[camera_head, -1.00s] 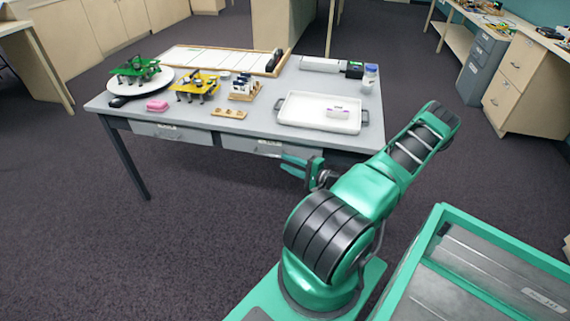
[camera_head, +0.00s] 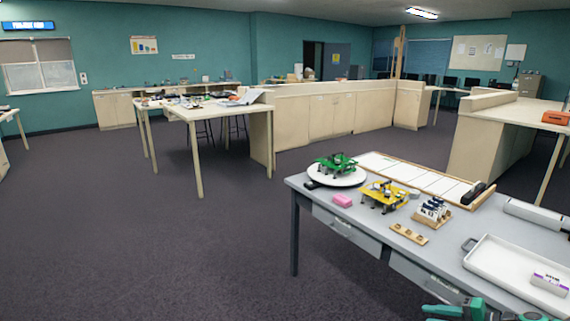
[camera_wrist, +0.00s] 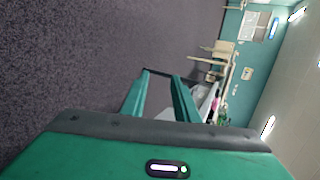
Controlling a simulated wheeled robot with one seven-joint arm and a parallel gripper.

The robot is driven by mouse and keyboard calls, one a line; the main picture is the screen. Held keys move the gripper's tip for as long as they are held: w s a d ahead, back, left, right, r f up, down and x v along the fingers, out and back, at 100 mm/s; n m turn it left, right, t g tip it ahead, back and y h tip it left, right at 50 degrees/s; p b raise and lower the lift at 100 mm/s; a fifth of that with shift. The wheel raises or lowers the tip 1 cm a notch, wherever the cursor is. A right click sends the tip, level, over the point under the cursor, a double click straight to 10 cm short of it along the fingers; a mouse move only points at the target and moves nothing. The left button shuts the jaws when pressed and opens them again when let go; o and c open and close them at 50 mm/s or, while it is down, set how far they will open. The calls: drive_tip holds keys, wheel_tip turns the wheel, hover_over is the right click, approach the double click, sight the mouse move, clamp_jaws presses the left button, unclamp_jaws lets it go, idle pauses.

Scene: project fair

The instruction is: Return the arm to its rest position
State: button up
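My gripper (camera_wrist: 161,75) shows in the wrist view with its two teal fingers apart and nothing seen between them. In the head view only a small part of my gripper (camera_head: 450,311) shows at the bottom edge, by the near side of the grey table (camera_head: 370,232). The rest of my arm is almost wholly outside the head view. The wrist view is tilted sideways and shows dark carpet, with the room's furniture to the right of the fingers.
Open carpet (camera_head: 170,255) lies to the left.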

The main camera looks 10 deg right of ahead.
drive_tip(key=s+a+r+n+g+h, duration=0.2)
drive_tip(key=s+a+r, duration=0.5)
drive_tip(key=s+r, duration=0.4)
drive_tip(key=s+a+r+n+g+h, duration=0.3)
drive_tip(key=s+a+r+g+h, duration=0.2)
drive_tip(key=s+r, duration=0.7)
wheel_tip(320, 180, up, 7)
drive_tip(key=a+g, duration=0.2)
drive_tip(key=shift+a+f+g, duration=0.2)
drive_tip(key=shift+g, duration=0.1)
drive_tip(key=shift+w+d, duration=0.1)
